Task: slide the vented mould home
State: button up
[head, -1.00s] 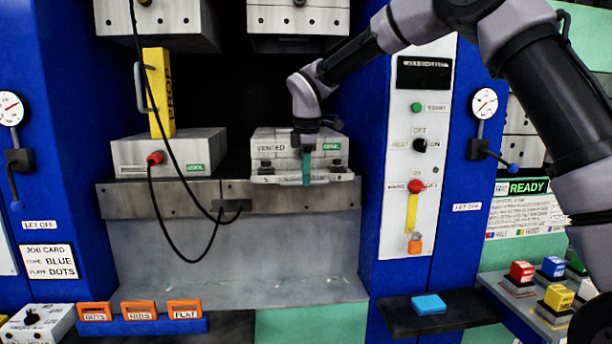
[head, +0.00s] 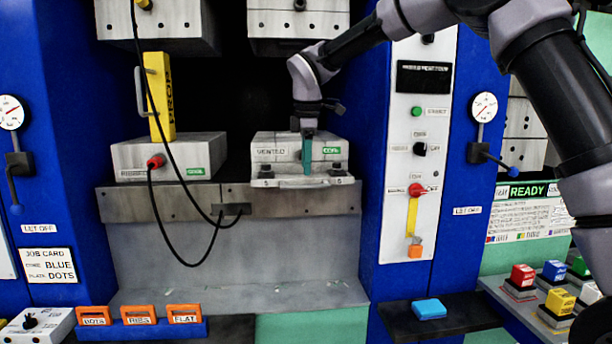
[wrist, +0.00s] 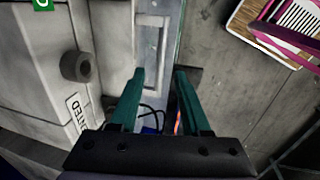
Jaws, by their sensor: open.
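The vented mould (head: 272,153) is a grey block with a "VENTED" label and a green tag, sitting on the right part of the press ledge (head: 290,203). My gripper (head: 307,160) is in front of the mould's front face, pointing down. In the wrist view the two green fingers of my gripper (wrist: 160,90) are apart with nothing between them, and the mould (wrist: 40,75) lies to their left. In the head view the fingers cover part of the mould's front.
A second grey block (head: 150,160) with a yellow "PROP" bar (head: 160,97) and a black cable (head: 160,225) stands left of the mould. Upper platens (head: 298,20) hang above. A white control panel (head: 415,150) on a blue column stands to the right.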

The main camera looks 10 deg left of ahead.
notch_tip(320, 180, up, 6)
jog(key=s, duration=0.1)
jog(key=shift+d, duration=0.2)
jog(key=s+d+r+m+t, duration=0.15)
jog(key=d+m, duration=0.25)
jog(key=d, duration=0.4)
jog(key=s+d+r+m, duration=0.3)
jog(key=d+m, duration=0.1)
jog(key=d, duration=0.4)
jog(key=s+d+r+m+t, duration=0.1)
jog(key=s+d+r+m, duration=0.2)
jog(key=d, duration=0.5)
jog(key=s+d+f+m+t, duration=0.1)
jog(key=s+d+f+m, duration=0.1)
jog(key=s+d+m, duration=0.2)
jog(key=s+d+f+m+y, duration=0.1)
jog(key=s+d+f+m, duration=0.1)
jog(key=s+d+m, duration=0.3)
jog(key=s+d+f+m+t, duration=0.1)
jog(key=s+d+f+m, duration=0.1)
jog(key=s+d+m, duration=0.3)
jog(key=shift+s+d+f+m+t, duration=0.15)
jog(key=shift+d+f+m+t, duration=0.2)
jog(key=shift+d, duration=0.65)
jog(key=shift+r, duration=0.1)
